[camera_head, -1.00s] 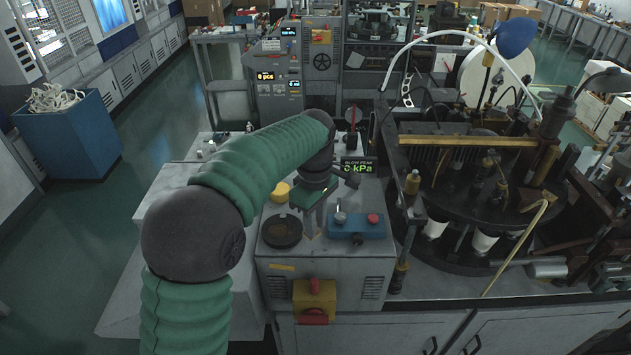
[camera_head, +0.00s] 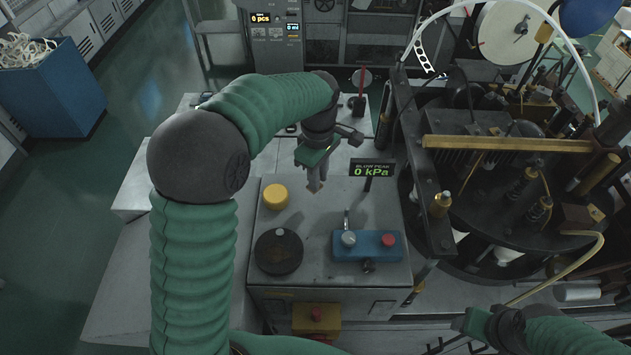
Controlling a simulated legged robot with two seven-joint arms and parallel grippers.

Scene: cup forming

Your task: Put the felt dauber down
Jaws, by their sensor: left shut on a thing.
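My left gripper (camera_head: 316,178) points down over the back part of the grey cabinet top (camera_head: 335,285), behind and right of the yellow round cap (camera_head: 275,197). It is shut on the felt dauber, which is small and mostly hidden by the fingers. I cannot tell whether the dauber touches the cabinet top.
A blue control box (camera_head: 367,253) with a red button and a small lever stands on the cabinet top. A "0 kPa" display (camera_head: 371,168) stands behind it. A dark round machine (camera_head: 500,215) fills the right. A red-tipped stick (camera_head: 361,84) stands at the back.

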